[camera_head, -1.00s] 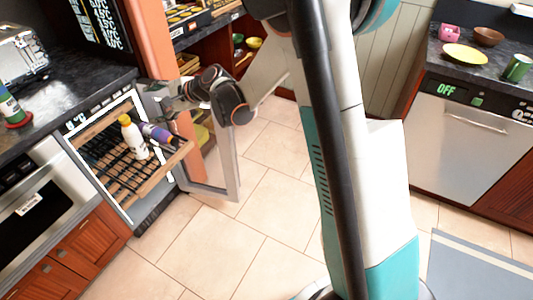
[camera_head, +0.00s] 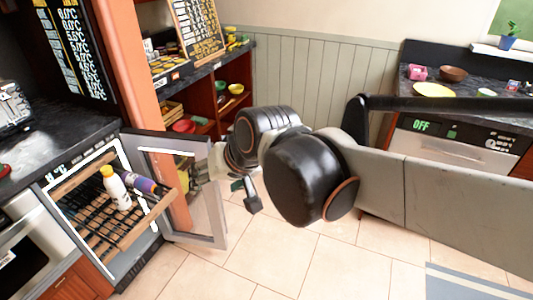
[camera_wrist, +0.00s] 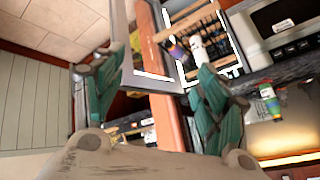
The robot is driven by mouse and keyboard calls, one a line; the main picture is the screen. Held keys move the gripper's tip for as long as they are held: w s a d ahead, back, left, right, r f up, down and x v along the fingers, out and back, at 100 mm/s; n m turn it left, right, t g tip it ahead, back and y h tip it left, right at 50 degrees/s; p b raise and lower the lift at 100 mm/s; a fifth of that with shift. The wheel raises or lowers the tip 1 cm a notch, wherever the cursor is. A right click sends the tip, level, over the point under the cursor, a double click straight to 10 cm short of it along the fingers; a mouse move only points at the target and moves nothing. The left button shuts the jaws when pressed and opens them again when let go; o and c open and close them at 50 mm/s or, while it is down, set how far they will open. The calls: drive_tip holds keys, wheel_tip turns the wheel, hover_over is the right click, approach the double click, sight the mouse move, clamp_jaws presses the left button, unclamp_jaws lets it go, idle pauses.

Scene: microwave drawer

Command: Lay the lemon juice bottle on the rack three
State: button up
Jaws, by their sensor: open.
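A white bottle with a yellow cap (camera_head: 116,187), which looks like the lemon juice bottle, lies on a pulled-out wooden rack (camera_head: 134,229) in the open cooler cabinet. A dark bottle with a purple label (camera_head: 146,185) lies beside it. The white bottle (camera_wrist: 198,48) and the dark bottle (camera_wrist: 178,52) also show in the wrist view. I cannot tell the rack's number. My gripper (camera_head: 246,193) is mostly hidden behind my arm, right of the cabinet door and away from the bottles. In the wrist view my gripper (camera_wrist: 155,90) is open, with nothing between its fingers.
The cabinet's glass door (camera_head: 207,205) stands open between the rack and my gripper. An orange post (camera_head: 133,50) rises behind it. The tiled floor (camera_head: 300,262) in front is clear.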

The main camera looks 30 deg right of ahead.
drive_tip(key=s+d+f+n+h, duration=0.2)
drive_tip(key=s+d+n, duration=0.1)
drive_tip(key=s, duration=0.5)
drive_tip(key=shift+d+f, duration=0.2)
drive_tip(key=shift+d, duration=0.4)
drive_tip(key=shift+o, duration=0.6)
drive_tip(key=shift+w, duration=0.1)
